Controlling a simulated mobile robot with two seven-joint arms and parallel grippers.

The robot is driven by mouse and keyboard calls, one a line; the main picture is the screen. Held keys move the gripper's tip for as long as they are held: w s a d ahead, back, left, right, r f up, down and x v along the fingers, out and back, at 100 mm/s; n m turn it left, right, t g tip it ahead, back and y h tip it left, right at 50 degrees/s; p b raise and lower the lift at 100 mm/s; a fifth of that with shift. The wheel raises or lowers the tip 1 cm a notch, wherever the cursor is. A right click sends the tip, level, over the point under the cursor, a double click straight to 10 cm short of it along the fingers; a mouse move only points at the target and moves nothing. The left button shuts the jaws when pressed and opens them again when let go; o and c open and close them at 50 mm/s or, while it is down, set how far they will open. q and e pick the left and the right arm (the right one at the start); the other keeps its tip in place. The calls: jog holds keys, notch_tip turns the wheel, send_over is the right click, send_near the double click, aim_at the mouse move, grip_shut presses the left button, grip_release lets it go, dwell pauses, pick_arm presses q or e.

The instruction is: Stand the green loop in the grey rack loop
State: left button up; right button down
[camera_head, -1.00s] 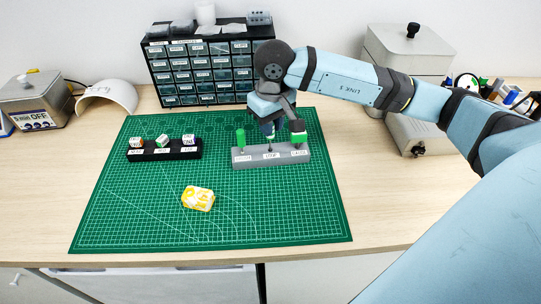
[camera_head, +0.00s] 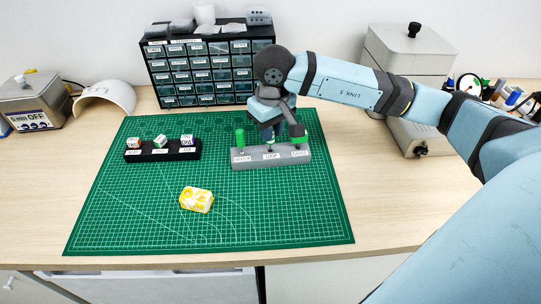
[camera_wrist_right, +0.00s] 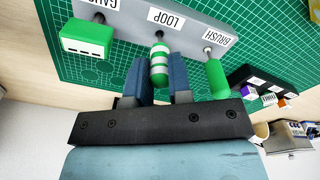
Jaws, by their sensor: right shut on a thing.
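The green loop (camera_wrist_right: 159,62) has a green handle with white bands. My right gripper (camera_wrist_right: 161,84) is shut on this handle, one finger on each side. In the right wrist view the loop stands over the place marked LOOP on the grey rack (camera_wrist_right: 128,14). Its lower end meets the rack there or is very close; I cannot tell how deep it sits. In the head view my right gripper (camera_head: 268,135) is above the middle of the grey rack (camera_head: 256,161), and the arm hides most of the loop. My left gripper is not in view.
A green brush handle (camera_wrist_right: 216,77) and a green gauge block (camera_wrist_right: 87,39) stand in the rack on either side. A black rack (camera_head: 160,154) with small cubes and a yellow-white block (camera_head: 196,199) are on the green mat (camera_head: 290,215). Drawers (camera_head: 208,78) stand behind.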

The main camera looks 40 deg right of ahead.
jog(key=c, duration=1)
grip_release()
jog(key=shift+o, duration=0.2)
notch_tip(320, 180, up, 4)
jog(key=shift+r, duration=0.1)
notch_tip(320, 180, up, 8)
send_over(273, 153)
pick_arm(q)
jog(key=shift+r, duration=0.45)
pick_arm(e)
jog(key=shift+w+r, duration=0.1)
jog(key=shift+r, duration=0.75)
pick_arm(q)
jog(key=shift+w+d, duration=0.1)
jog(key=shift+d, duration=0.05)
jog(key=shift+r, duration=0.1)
pick_arm(e)
jog(key=shift+f, duration=0.1)
